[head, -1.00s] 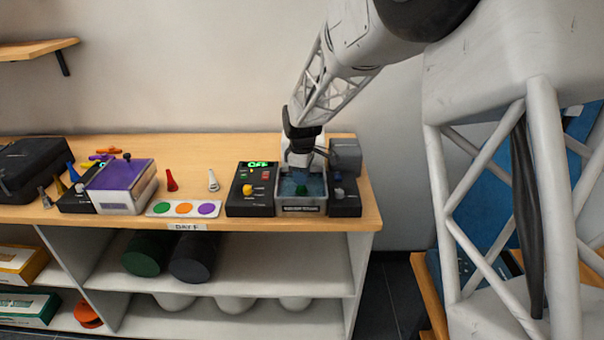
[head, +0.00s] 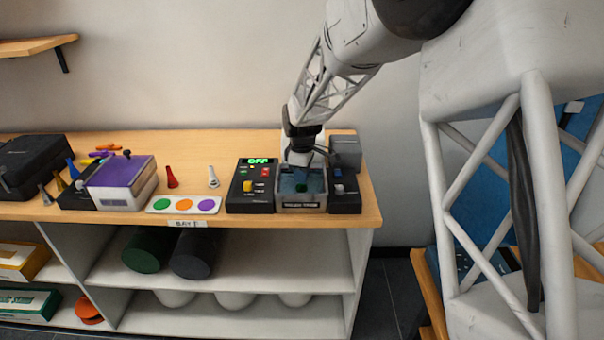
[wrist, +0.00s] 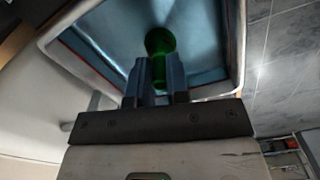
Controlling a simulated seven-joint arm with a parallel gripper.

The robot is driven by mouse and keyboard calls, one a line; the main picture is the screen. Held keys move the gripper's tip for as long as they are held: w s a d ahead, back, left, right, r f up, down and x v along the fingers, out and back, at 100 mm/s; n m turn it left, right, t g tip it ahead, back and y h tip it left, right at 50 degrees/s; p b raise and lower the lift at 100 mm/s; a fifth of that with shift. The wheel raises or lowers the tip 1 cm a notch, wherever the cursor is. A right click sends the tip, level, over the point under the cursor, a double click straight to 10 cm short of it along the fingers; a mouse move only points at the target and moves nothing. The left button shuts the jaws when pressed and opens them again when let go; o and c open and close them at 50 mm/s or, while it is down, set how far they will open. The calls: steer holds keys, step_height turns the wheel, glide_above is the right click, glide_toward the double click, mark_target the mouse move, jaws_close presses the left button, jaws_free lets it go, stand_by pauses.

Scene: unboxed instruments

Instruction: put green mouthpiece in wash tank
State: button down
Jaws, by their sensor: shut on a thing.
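The green mouthpiece (wrist: 160,46) is between the fingertips of my gripper (wrist: 157,85), which is shut on it. In the wrist view it shows over the inside of the wash tank (wrist: 205,40), a pale-rimmed basin with a blue interior. In the head view my gripper (head: 301,166) points down into the wash tank (head: 302,208) at the right end of the bench, and the green mouthpiece (head: 301,188) shows small inside the tank's outline. I cannot tell whether it touches the tank floor.
A black control box (head: 250,190) with a green OFF display stands left of the tank, and a dark unit (head: 345,190) stands right. A card with coloured dots (head: 184,205), a red mouthpiece (head: 172,178), a white one (head: 213,178) and a purple-lidded box (head: 122,180) are further left.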

steer(key=shift+f, duration=0.1)
steer(key=c, duration=1)
jaws_free()
steer(key=shift+r, duration=3.9)
